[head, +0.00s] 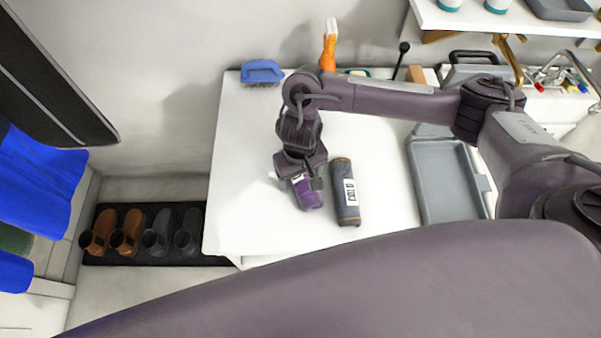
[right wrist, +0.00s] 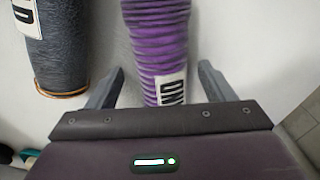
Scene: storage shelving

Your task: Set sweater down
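A rolled purple knit sweater (head: 307,193) with a white label lies on the white table top (head: 252,150). It also shows in the right wrist view (right wrist: 160,45). My right gripper (head: 299,178) is over it, pointing down. In the right wrist view its fingers (right wrist: 162,72) are spread on either side of the roll, with a gap visible on both sides. The head view hides part of the sweater under the gripper. My left gripper is not in view.
A dark grey roll labelled COLD (head: 345,190) lies just right of the sweater. A grey tray (head: 484,206) is farther right. A blue brush (head: 262,71) and orange spray bottle (head: 329,47) stand at the back. The table's left side is clear.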

